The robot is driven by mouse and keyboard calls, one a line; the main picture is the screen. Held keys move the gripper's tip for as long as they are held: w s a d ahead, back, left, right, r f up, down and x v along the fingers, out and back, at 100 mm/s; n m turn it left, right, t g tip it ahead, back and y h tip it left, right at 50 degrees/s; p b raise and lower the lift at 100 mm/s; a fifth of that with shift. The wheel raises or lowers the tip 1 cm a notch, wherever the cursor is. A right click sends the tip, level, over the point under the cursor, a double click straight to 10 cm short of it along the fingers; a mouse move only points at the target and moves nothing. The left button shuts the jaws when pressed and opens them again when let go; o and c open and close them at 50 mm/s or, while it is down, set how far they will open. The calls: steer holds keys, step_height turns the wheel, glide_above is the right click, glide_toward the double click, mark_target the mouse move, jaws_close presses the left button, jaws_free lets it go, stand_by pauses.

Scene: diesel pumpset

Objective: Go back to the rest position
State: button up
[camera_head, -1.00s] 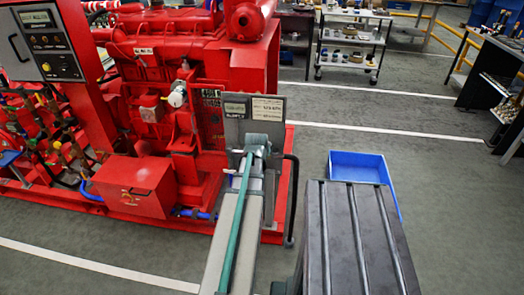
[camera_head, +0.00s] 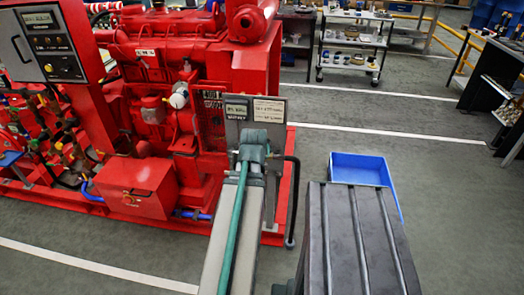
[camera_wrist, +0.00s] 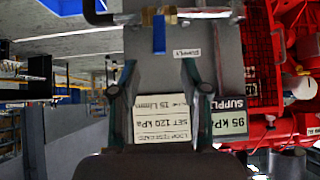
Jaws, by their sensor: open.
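My gripper (camera_wrist: 160,70) shows in the wrist view, with its two fingers apart and nothing held between them. In front of it is a grey panel (camera_wrist: 166,62), seen upside down. The panel carries a blue-handled valve (camera_wrist: 158,36) with brass fittings, a white test card (camera_wrist: 163,122) reading 120 kPa and 15 L/min, and a display (camera_wrist: 228,122) reading 95 kPa. The blue handle appears beyond the fingertips and between them, apart from both. In the head view, my arm hides the gripper, and the panel (camera_head: 238,107) stands behind the arm's end.
The red diesel pumpset (camera_head: 165,95) fills the left, with a control box (camera_head: 48,42). A blue tray (camera_head: 362,170) is at centre right. A shelf cart (camera_head: 350,45) stands at the back, and a dark workbench (camera_head: 490,75) is far right.

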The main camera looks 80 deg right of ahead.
steer(key=shift+a+r, duration=0.4)
